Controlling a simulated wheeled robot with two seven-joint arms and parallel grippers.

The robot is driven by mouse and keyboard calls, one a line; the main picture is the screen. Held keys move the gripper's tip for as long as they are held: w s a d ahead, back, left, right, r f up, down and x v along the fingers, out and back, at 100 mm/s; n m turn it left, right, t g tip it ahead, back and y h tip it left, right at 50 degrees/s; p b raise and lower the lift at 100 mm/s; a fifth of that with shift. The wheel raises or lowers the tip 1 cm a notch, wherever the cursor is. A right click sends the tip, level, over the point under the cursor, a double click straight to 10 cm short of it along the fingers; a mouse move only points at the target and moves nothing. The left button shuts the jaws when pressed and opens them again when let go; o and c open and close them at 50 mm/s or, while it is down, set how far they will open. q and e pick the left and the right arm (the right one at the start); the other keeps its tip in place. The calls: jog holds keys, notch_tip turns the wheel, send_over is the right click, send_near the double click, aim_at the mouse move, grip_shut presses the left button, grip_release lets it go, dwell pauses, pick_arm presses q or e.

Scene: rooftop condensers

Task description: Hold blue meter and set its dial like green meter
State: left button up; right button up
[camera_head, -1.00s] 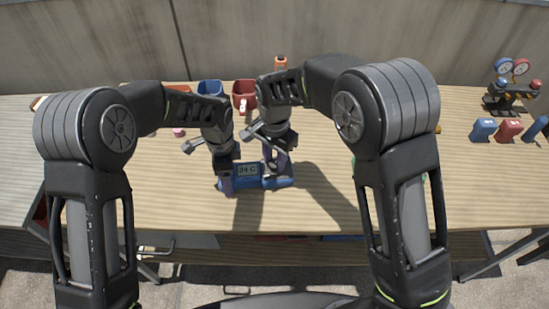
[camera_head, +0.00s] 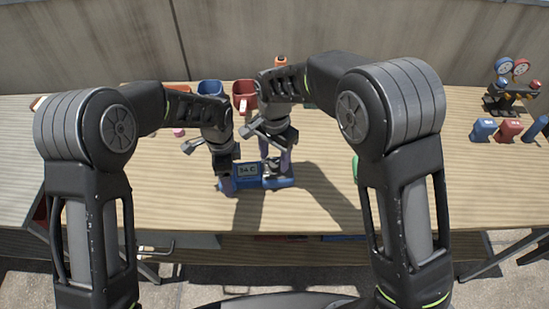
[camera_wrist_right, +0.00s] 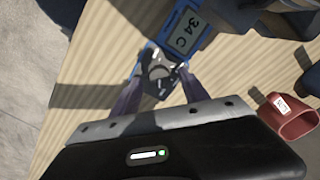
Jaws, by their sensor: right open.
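The blue meter (camera_head: 282,182) lies on the bench below my arms. Its screen reads 34 C in the right wrist view (camera_wrist_right: 187,33). Its grey dial (camera_wrist_right: 157,68) shows there between the fingers of my right gripper (camera_wrist_right: 160,84). That gripper is open and stands over the dial end; in the head view it is also above this end (camera_head: 276,158). My left gripper (camera_head: 226,172) is at the meter's left end, with a finger against its near side, and appears shut on it. A green edge (camera_head: 355,167), perhaps the green meter, shows beside my right arm, which hides the rest.
A blue bin (camera_head: 209,88) and a red bin (camera_head: 244,90) stand at the back. A gauge set (camera_head: 512,88) stands at the far right, with blue and red items (camera_head: 508,131) before it.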

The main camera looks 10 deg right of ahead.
notch_tip(320, 180, up, 11)
dwell(0.3)
pick_arm(q)
jog(key=o, duration=1.9)
jog(key=shift+o, duration=0.2)
notch_tip(320, 180, up, 9)
jog(key=p, duration=0.5)
pick_arm(e)
notch_tip(320, 180, up, 5)
send_over(275, 163)
jog(key=shift+r, duration=0.15)
